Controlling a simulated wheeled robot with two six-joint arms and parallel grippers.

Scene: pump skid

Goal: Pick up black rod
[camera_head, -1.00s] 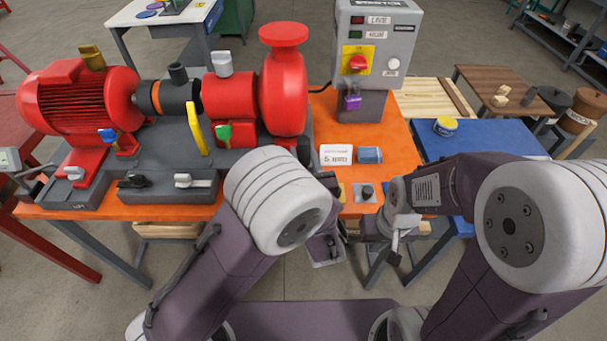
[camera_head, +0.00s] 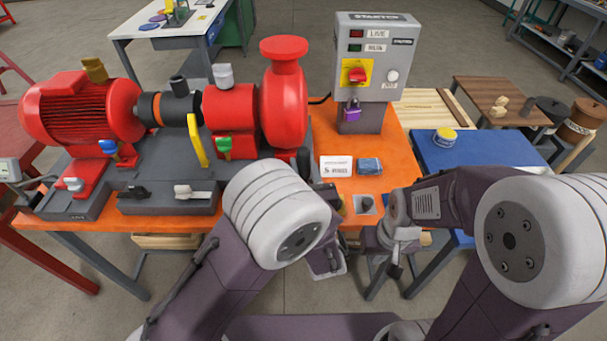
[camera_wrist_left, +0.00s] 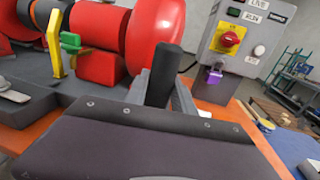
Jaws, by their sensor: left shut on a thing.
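The black rod (camera_wrist_left: 165,73) stands upright, tilted slightly, in the left wrist view. My left gripper (camera_wrist_left: 162,98) is shut on it, with grey fingers on either side of its lower part. The rod's lower end is hidden behind the gripper body. In the head view, a dark upright piece, seemingly the rod (camera_head: 303,160), shows above my left arm, in front of the red pump. The left fingers are hidden there by the arm. My right gripper (camera_head: 393,262) is low at the table's front edge, and its jaw opening is unclear.
The red pump (camera_head: 284,105) and motor (camera_head: 82,108) stand on the orange table (camera_head: 392,148). A grey control box (camera_head: 375,58) with a purple padlock (camera_head: 351,112) stands behind. A white label card (camera_head: 336,167) and blue block (camera_head: 369,166) lie nearby. A blue table (camera_head: 470,155) is to the right.

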